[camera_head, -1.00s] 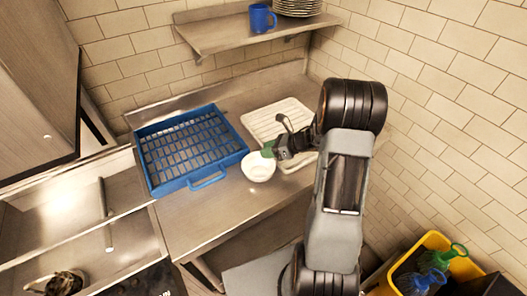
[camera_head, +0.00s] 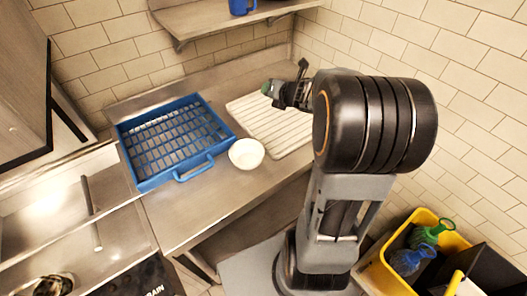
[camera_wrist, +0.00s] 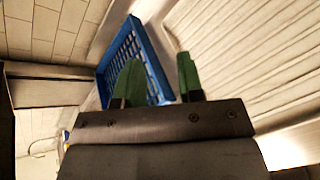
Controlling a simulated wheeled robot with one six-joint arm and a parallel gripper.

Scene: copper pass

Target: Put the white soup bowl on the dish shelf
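The white soup bowl (camera_head: 246,153) stands upright on the steel counter (camera_head: 200,205), just right of the blue rack's handle and beside the white ribbed drainboard. It looks empty. My gripper (camera_head: 267,89) is above and behind the bowl, over the drainboard, apart from the bowl. In the wrist view, its two green fingers (camera_wrist: 159,82) stand apart with nothing between them. The bowl does not show in the wrist view. A wall shelf (camera_head: 205,22), likely the dish shelf, is at the top, partly cut off.
A blue dish rack (camera_head: 133,180) lies on the counter at left. The white drainboard (camera_head: 285,135) is at right. A blue mug (camera_head: 240,6) stands on the shelf. A yellow bin (camera_head: 375,275) with green and blue items is at lower right. A sink (camera_head: 60,205) is at left.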

